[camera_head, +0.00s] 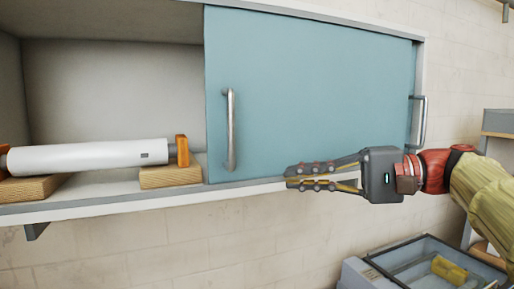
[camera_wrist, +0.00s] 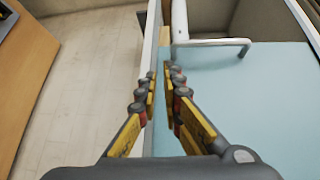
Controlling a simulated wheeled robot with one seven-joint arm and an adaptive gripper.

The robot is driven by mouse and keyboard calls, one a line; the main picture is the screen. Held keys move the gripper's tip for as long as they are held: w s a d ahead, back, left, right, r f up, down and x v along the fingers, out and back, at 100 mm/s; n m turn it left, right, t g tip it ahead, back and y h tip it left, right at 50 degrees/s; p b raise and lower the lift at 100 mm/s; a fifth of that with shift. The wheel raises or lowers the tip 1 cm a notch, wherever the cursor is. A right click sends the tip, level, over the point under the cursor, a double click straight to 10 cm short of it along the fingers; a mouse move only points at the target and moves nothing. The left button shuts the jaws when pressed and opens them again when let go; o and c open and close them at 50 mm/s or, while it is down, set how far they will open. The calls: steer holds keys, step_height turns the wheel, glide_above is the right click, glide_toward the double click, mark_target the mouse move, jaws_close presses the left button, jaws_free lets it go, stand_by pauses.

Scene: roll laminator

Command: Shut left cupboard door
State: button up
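The cupboard (camera_head: 120,206) is a wall unit with its left half uncovered. A blue-teal door panel (camera_head: 315,90) covers the right half. An upright metal handle (camera_head: 231,130) stands near the panel's left edge, and a second handle (camera_head: 418,122) is at the right end. In the wrist view the blue panel (camera_wrist: 255,90) fills the right side, with a metal handle (camera_wrist: 210,42) ahead of the fingers. My gripper (camera_head: 290,178) is open and empty, pointing left near the cupboard's lower edge, right of and below the left handle. Its fingertips (camera_wrist: 164,82) are apart from the handle.
A white roll (camera_head: 90,156) rests on wooden blocks in the uncovered left compartment. A grey machine with a clear lid (camera_head: 420,262) stands below at the right. Grey shelving (camera_head: 498,122) is at the far right. The space below the cupboard at left is clear.

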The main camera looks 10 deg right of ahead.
mark_target(255, 150)
steer(key=shift+n+g+y, duration=0.3)
steer(key=shift+n+y, duration=0.1)
steer(key=shift+y, duration=0.3)
steer(key=r, duration=0.1)
steer(key=d+r, duration=0.1)
steer(key=r, duration=0.2)
steer(key=shift+w+d+r, duration=0.15)
steer(key=shift+d+r, duration=0.1)
steer(key=shift+d, duration=0.1)
jaws_close()
steer(key=p+x, duration=0.1)
steer(key=x, duration=0.9)
steer(key=shift+r, duration=0.1)
steer(key=s+a+b, duration=0.1)
steer(key=s+a, duration=0.3)
steer(key=a, duration=1)
steer(key=s+a+b, duration=0.1)
steer(key=s+a, duration=0.3)
steer(key=a, duration=1.1)
steer(key=s+a+b, duration=0.2)
steer(key=s+a, duration=0.3)
steer(key=a, duration=1)
steer(key=shift+s+d, duration=0.1)
steer(key=shift+d, duration=0.05)
